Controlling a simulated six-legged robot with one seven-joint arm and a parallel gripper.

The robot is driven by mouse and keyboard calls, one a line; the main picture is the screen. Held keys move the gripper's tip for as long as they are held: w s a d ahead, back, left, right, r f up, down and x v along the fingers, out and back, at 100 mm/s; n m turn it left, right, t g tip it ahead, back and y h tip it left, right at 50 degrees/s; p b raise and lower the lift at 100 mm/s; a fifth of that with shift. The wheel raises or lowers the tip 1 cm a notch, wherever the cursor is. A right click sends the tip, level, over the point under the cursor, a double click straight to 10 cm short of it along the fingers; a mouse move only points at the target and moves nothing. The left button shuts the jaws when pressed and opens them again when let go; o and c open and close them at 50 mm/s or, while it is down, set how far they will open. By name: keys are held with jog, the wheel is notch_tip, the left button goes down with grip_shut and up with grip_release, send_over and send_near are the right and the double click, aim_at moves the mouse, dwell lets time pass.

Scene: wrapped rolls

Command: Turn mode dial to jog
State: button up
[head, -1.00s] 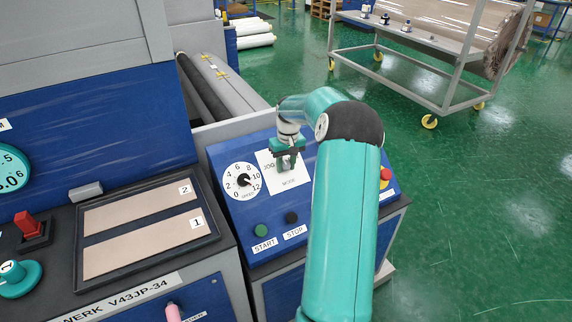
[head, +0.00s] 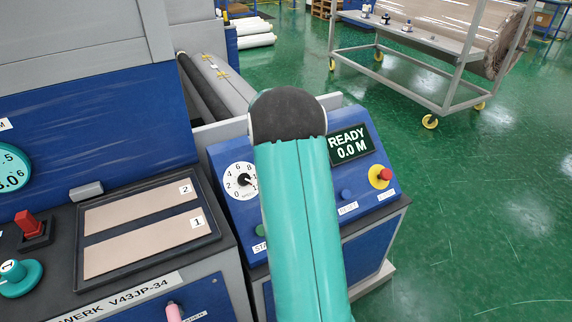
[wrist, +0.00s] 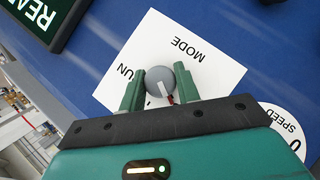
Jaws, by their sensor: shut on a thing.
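The mode dial (wrist: 158,76) is a round grey knob on a white plate (wrist: 212,72) that reads MODE, upside down in the wrist view. A white pointer line on the knob points toward my palm, away from the word MODE. Letters "UN" show left of the knob; the JOG label is hidden. My gripper (wrist: 159,70) has its two green fingers closed on either side of the knob, holding it. A small red mark shows by the right finger. In the head view my arm hides the dial, its plate and my gripper.
The sloped blue panel (head: 222,207) also carries a speed dial (head: 241,181), a READY display (head: 350,145) and a red emergency button (head: 384,175) on yellow. A blue button (head: 346,195) sits below the display. A wheeled cart (head: 447,85) stands apart at upper right.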

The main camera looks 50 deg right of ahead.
jog(key=shift+n+t+h, duration=0.3)
jog(key=shift+n+h, duration=0.3)
jog(key=shift+n, duration=0.2)
jog(key=o, duration=1)
jog(key=shift+r, duration=0.1)
jog(key=v, duration=1.3)
jog(key=shift+a+r, duration=0.25)
